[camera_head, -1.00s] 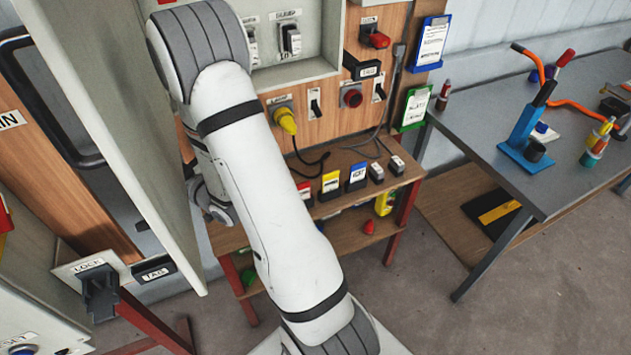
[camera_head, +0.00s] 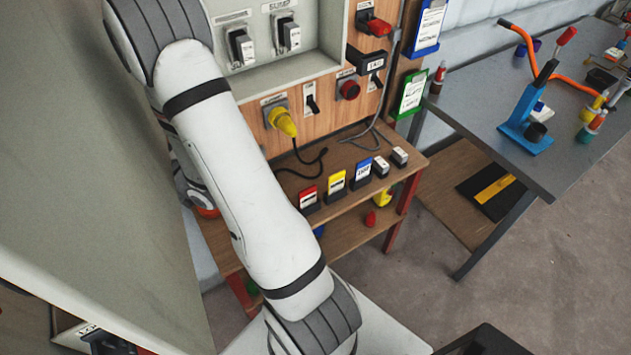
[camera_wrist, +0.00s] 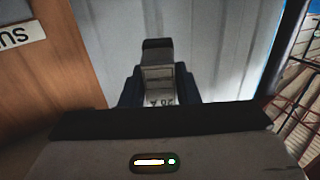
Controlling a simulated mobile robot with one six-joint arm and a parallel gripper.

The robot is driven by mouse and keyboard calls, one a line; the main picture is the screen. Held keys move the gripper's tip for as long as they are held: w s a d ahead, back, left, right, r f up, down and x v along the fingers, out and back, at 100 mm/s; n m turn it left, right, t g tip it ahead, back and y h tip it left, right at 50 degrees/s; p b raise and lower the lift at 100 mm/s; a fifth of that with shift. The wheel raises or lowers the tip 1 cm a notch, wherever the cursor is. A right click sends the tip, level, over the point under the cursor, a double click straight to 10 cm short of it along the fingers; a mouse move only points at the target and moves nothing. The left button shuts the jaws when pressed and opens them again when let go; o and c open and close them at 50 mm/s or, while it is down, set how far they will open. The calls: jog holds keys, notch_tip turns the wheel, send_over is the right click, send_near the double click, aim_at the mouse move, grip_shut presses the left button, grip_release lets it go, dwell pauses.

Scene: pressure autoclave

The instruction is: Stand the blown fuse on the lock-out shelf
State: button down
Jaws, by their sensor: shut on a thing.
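In the wrist view my gripper (camera_wrist: 157,82) is shut on a pale block-shaped fuse (camera_wrist: 157,90) with a dark cap and "20 A" on it, read upside down. The fuse is held between two dark blue fingers. In the head view my arm hides the fuse and gripper. A two-level wooden shelf (camera_head: 345,203) with red posts, likely the lock-out shelf, stands below the switch panel, right of my arm.
A large grey door panel (camera_head: 90,170) stands close on the left of my arm. A yellow plug (camera_head: 284,122) with a black cord hangs over the shelf's back. A grey workbench (camera_head: 470,110) stands at right. Open floor (camera_head: 540,270) lies in front.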

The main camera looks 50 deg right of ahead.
jog(key=shift+w+a+f, duration=0.1)
jog(key=shift+f, duration=0.15)
jog(key=s+d+f+m+g+h+b, duration=0.25)
jog(key=s+d+f+g+b, duration=0.2)
jog(key=f, duration=0.45)
jog(key=s+d+f+m+g+h+b, duration=0.1)
jog(key=s+d+f+g+h+b, duration=0.3)
jog(key=f, duration=0.5)
jog(key=s+d+f+m+g+y+b, duration=0.1)
jog(key=s+d+m+g+y+b, duration=0.15)
jog(key=s+m+g+b, duration=0.65)
jog(key=shift+n+h, duration=0.5)
jog(key=shift+n, duration=0.25)
jog(key=f, duration=0.3)
jog(key=f+b, duration=0.1)
jog(key=f, duration=0.6)
jog(key=shift+w+d+f, duration=0.1)
jog(key=shift+w+d, duration=0.1)
jog(key=shift+w, duration=0.05)
jog(key=c, duration=1.1)
grip_release()
